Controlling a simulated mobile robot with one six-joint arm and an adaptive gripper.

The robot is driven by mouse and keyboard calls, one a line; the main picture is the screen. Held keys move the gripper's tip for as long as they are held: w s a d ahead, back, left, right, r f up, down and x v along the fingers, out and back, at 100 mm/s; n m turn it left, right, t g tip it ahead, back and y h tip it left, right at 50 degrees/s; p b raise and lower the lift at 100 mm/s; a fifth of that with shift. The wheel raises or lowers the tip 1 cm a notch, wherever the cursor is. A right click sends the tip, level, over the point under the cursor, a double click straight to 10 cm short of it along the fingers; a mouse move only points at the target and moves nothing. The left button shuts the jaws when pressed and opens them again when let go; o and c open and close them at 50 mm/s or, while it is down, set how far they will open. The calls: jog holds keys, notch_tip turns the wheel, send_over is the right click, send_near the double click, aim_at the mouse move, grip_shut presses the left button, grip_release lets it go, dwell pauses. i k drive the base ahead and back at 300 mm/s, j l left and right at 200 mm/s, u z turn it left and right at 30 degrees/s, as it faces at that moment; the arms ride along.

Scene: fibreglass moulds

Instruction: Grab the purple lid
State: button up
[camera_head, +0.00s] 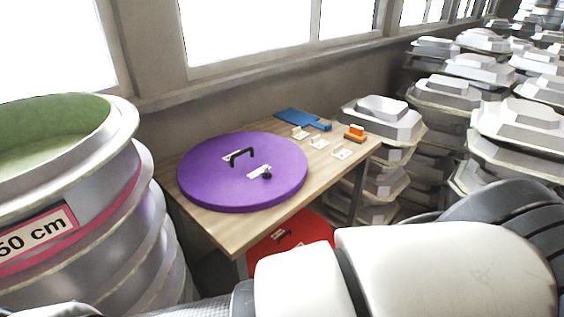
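The purple lid (215,180) is a large round disc lying flat on the wooden table (235,229). It has a black arched handle (240,156) near its middle, and a small black knob (267,175) beside a white label. The lid covers most of the table's left part and reaches close to its front edge. My arm crosses the bottom right of the view, in front of the table and apart from the lid. My gripper is not in the view.
A blue flat tool (300,119), an orange block (355,132) and several small white pieces (319,143) lie on the table's right part. A red lid (300,238) is below. Ringed moulds (75,200) stand left; stacked moulds (480,70) fill the right. A windowed wall stands behind.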

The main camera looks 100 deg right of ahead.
aim_at(223, 174)
jog(key=l+z, duration=0.1)
jog(key=z, duration=3)
jog(key=i+l+u, duration=0.2)
jog(key=i+l, duration=0.8)
jog(key=i, duration=0.1)
